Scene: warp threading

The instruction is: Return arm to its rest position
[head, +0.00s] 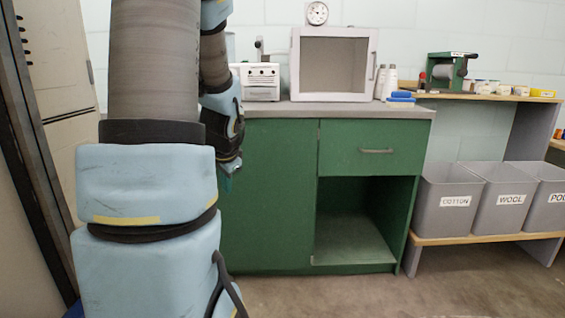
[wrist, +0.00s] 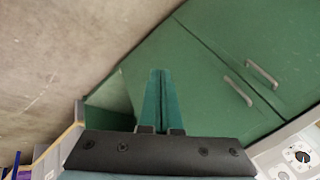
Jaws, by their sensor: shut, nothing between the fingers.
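My arm rises on the left in the head view, with a grey sleeve and light blue padded links. My gripper (head: 229,169) hangs at the arm's far end in front of the green cabinet (head: 268,205), mostly hidden behind my own links. In the wrist view my gripper (wrist: 161,75) shows two teal fingers pressed together, shut and empty. The wrist picture is tilted, with green cabinet doors (wrist: 200,65) and their handles beyond the fingers. I cannot tell the exact gap between the fingers and the cabinet.
On the counter stand a white box with a glass front (head: 333,65), a white device (head: 261,82), white bottles and blue pads (head: 401,97). The cabinet has an open lower bay (head: 352,250). Grey bins (head: 447,200) stand on a low shelf at right. The floor (head: 480,285) is clear.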

